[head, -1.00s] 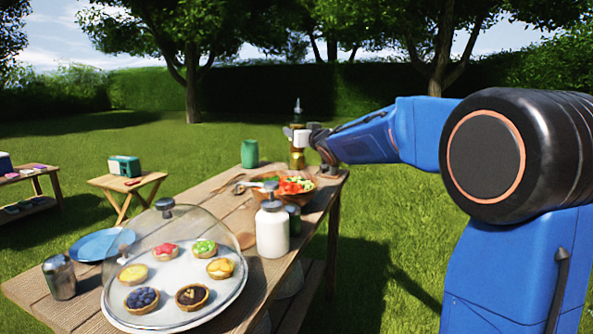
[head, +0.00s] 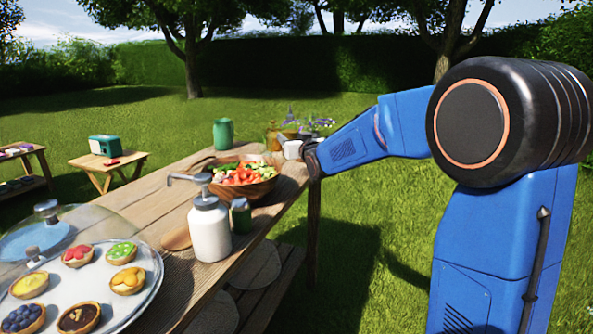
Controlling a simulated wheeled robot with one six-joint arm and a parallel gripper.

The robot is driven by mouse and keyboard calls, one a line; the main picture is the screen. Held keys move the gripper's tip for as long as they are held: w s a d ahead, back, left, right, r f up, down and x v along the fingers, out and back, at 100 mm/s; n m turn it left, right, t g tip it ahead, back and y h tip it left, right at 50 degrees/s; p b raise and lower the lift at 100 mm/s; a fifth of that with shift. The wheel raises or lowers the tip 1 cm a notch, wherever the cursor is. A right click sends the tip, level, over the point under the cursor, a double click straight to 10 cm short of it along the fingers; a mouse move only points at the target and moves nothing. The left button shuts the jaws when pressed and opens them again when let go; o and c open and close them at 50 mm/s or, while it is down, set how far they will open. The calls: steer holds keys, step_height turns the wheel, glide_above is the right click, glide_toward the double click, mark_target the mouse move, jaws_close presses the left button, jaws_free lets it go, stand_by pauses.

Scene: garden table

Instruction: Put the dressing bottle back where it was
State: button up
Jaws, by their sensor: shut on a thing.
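My gripper (head: 291,149) is at the far right end of the wooden table, just beyond the salad bowl (head: 268,187). It is shut, and its pale finger shows in front of an amber-gold bottle (head: 272,136), which I take for the dressing bottle. The bottle's lower part is partly hidden by the finger and bowl. Its outline is small and blends with yellow-brown shapes and purple flowers behind. I cannot tell whether its base touches the table.
A white pump bottle (head: 210,230) and a dark green jar (head: 241,216) stand in front of the bowl. A green can (head: 223,134) stands behind it. Lawn lies right of the table.

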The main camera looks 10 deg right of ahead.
steer(key=shift+f, duration=4.15)
steer(key=shift+f, duration=0.15)
steer(key=o, duration=1.3)
steer(key=s+d+f+g+h, duration=0.1)
steer(key=s+d+f+g, duration=0.1)
steer(key=s, duration=1.7)
steer(key=s+d+f+m+g+h, duration=0.1)
steer(key=s+f+g, duration=0.4)
steer(key=s, duration=1.3)
steer(key=s+d+f+g, duration=0.4)
steer(key=s+g, duration=0.2)
steer(key=s, duration=1.3)
steer(key=shift+s+f+m+h, duration=0.2)
steer(key=shift+s+m+h, duration=0.15)
steer(key=shift+m+h, duration=0.05)
